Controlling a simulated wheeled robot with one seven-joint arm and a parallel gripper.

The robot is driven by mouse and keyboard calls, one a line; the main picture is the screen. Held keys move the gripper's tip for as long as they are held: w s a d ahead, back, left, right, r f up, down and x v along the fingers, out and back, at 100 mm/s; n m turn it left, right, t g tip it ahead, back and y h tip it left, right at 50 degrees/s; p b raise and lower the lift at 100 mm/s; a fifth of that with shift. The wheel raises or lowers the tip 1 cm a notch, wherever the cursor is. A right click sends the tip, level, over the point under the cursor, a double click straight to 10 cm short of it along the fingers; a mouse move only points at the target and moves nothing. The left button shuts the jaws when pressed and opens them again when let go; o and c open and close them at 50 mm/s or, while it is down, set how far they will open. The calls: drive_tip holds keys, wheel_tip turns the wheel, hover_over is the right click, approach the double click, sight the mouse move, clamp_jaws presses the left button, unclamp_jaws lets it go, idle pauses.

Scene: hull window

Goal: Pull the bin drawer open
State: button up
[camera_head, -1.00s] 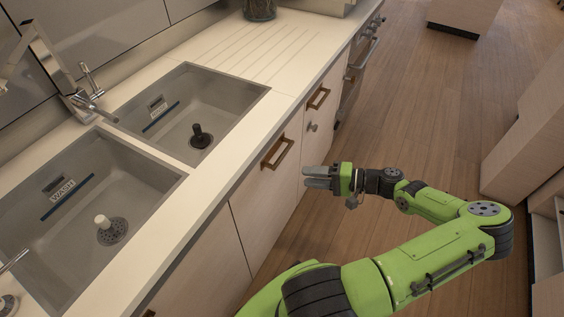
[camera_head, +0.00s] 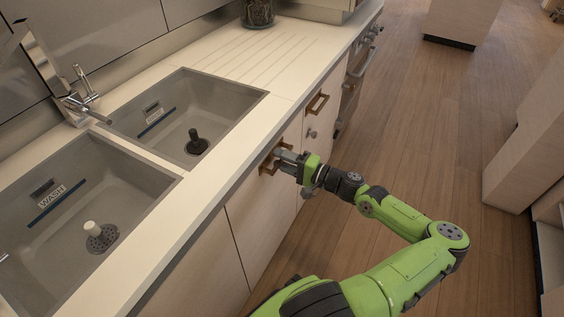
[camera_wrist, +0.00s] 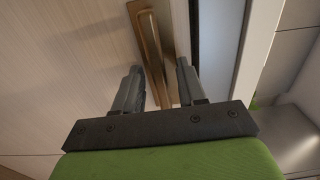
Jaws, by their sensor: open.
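The drawer front (camera_head: 250,228) is a pale wood panel under the counter, below the sinks, and looks closed. Its brown bar handle (camera_head: 268,163) is at the top of the panel, partly hidden by my gripper. My gripper (camera_head: 279,156) is at the handle. In the wrist view the handle (camera_wrist: 150,45) runs up between the two open grey fingers of my gripper (camera_wrist: 160,80), one on each side. I cannot tell whether either finger touches it.
The counter edge (camera_head: 240,160) runs just above the handle. Another brown handle (camera_head: 317,104) and a round knob (camera_head: 311,134) are farther along the cabinets. The wooden floor (camera_head: 400,150) to the right is clear.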

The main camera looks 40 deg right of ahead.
drive_tip(key=shift+w, duration=0.15)
clamp_jaws()
idle(0.4)
